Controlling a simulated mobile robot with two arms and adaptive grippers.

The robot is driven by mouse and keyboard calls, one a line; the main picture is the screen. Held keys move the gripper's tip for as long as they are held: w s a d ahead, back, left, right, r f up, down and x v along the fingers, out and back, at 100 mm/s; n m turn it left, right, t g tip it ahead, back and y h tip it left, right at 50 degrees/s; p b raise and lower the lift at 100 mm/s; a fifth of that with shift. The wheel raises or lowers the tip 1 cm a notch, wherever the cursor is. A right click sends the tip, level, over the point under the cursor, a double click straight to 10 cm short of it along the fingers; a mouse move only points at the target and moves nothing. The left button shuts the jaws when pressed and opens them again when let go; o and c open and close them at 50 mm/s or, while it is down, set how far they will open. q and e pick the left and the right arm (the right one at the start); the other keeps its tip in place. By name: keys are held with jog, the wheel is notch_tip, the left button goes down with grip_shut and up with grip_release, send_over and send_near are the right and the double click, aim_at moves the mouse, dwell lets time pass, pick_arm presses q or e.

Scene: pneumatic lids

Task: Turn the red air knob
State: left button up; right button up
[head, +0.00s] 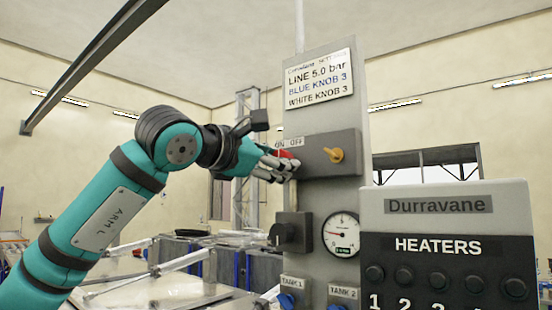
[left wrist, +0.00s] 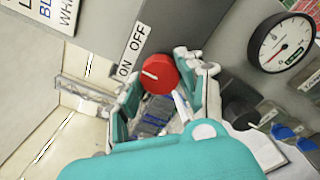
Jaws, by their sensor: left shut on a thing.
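The red air knob (head: 288,154) is on the grey panel box, under the ON OFF label (head: 289,142). It shows more clearly in the left wrist view (left wrist: 162,74) as a round red knob. Its white mark lies on the knob's left side in that view, on the side of the word ON. My left gripper (head: 284,166) reaches in from the left and is shut on the red knob. In the left wrist view, its fingers (left wrist: 164,88) are on both sides of the knob. My right gripper is in neither view.
A yellow handle (head: 336,155) sits right of the red knob. Below are a dark knob (head: 288,235), a pressure gauge (head: 341,234) and blue tank knobs (head: 287,301). A heaters box (head: 447,205) stands close at the right. A settings plate (head: 320,79) is above.

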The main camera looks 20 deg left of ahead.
pick_arm(q)
jog(key=shift+m+p, duration=1.15)
jog(key=shift+m, duration=3.25)
jog(key=o, duration=1.2)
jog(key=shift+c, duration=0.2)
jog(key=v, duration=1.2)
